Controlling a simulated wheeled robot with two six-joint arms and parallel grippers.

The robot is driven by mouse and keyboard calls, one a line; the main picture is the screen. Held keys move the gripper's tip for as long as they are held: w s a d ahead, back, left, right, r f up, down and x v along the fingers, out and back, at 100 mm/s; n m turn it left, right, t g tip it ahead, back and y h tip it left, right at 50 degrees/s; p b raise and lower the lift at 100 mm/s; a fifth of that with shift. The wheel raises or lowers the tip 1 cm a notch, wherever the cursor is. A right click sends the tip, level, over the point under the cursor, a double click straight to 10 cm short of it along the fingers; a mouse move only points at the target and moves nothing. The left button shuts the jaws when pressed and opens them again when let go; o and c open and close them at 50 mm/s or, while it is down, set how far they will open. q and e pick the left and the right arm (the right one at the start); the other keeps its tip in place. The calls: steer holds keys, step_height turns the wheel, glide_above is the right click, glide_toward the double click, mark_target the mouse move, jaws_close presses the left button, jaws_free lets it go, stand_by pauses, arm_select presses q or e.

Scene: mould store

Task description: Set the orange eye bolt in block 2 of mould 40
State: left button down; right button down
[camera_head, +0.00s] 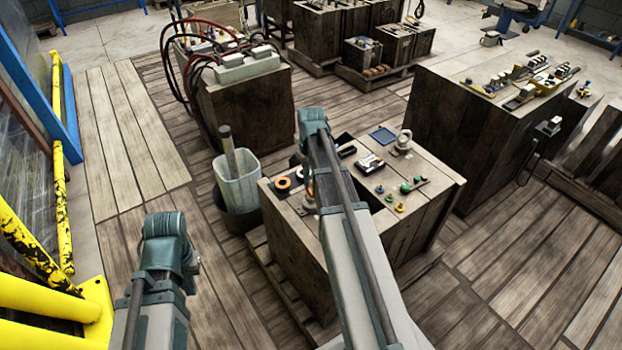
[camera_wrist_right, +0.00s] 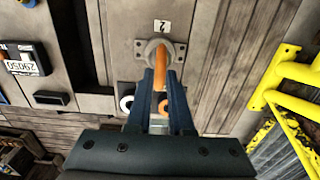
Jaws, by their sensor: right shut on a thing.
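In the right wrist view the orange eye bolt (camera_wrist_right: 160,68) is between the fingers of my right gripper (camera_wrist_right: 159,100), which is shut on it. The bolt's far end overlaps a grey round fitting (camera_wrist_right: 149,48) beside a label "2" (camera_wrist_right: 161,26). I cannot tell whether it is seated there or just above.
Yellow rails (camera_head: 50,298) are near my left arm. Planked floor is free at the right front.

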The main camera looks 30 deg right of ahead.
steer(key=shift+f+b, duration=0.45)
stand_by(0.4)
steer(key=c, duration=0.7)
jaws_free()
steer(key=shift+r, duration=0.15)
step_height(320, 180, up, 14)
steer(key=p, duration=1.3)
steer(key=shift+f+p, duration=0.25)
steer(key=shift+p, duration=0.15)
